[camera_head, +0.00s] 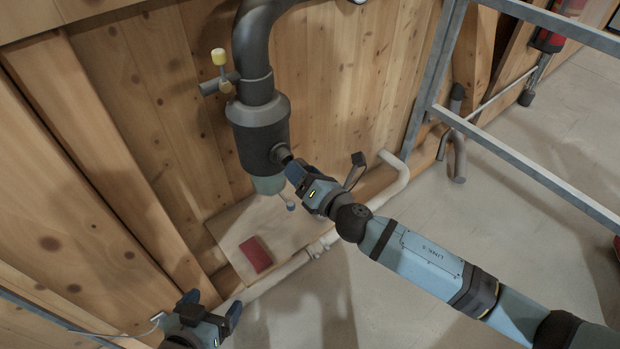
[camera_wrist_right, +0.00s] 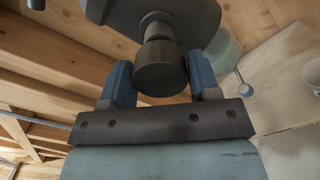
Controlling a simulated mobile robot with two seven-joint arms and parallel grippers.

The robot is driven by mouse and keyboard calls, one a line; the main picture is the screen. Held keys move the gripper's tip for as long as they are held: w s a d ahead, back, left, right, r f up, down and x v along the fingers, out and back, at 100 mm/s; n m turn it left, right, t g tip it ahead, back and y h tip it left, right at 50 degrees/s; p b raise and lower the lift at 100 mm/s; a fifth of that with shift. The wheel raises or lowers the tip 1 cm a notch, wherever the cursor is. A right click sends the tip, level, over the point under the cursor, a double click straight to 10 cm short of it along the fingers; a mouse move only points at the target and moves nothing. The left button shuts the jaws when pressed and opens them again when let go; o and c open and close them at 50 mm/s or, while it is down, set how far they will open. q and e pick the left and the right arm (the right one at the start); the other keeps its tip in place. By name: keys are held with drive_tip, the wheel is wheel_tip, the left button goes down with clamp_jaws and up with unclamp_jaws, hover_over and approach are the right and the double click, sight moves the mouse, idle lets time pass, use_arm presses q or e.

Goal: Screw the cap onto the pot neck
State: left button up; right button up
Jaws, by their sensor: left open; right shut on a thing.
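The dark grey pot (camera_head: 260,122) hangs on a thick curved pipe by the wooden wall, with a short side neck (camera_wrist_right: 158,30) facing my right arm. My right gripper (camera_head: 290,170) is at this neck. In the right wrist view the blue fingers of my right gripper (camera_wrist_right: 159,80) are on either side of a dark round cap (camera_wrist_right: 160,70) and shut on it. The cap sits in line with the neck, apparently against it; how far it is threaded cannot be told. My left gripper (camera_head: 212,306) is open and empty, low at the bottom left.
A red block (camera_head: 256,254) lies on a board (camera_head: 225,226) below. A yellow-knobbed valve (camera_head: 219,58) is left of the pipe. A metal frame (camera_head: 520,155) stands right.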

drive_tip(key=shift+w+a, duration=0.4)
drive_tip(key=shift+w, duration=0.05)
drive_tip(key=shift+p, duration=0.45)
idle(1.4)
drive_tip(key=shift+x, duration=1.6)
drive_tip(key=o, duration=1.1)
drive_tip(key=shift+c, duration=0.2)
drive_tip(key=v, duration=1.4)
drive_tip(key=shift+p, duration=0.45)
drive_tip(key=shift+c, duration=0.2)
